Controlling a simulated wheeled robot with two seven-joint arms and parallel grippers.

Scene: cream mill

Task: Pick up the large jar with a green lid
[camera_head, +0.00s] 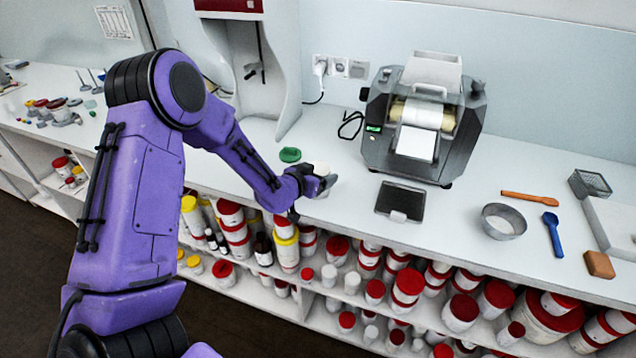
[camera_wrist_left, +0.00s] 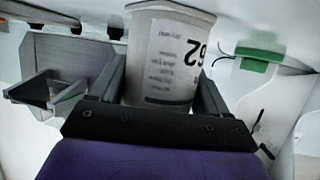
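My left gripper (camera_head: 314,182) is low over the counter, with its fingers on either side of a white jar (camera_head: 325,174). In the left wrist view the white jar (camera_wrist_left: 165,60) carries dark print with "62" and fills the space between the fingers (camera_wrist_left: 162,90). Whether the fingers press on it is not clear. No green lid shows on this jar. My right gripper is not seen.
A grey machine (camera_head: 425,120) stands right of the gripper, with a black scale (camera_head: 400,200) before it. A white dispenser (camera_head: 250,65) stands behind. A metal bowl (camera_head: 503,222) and spoons are further right. Shelves below hold many red-lidded jars (camera_head: 408,285).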

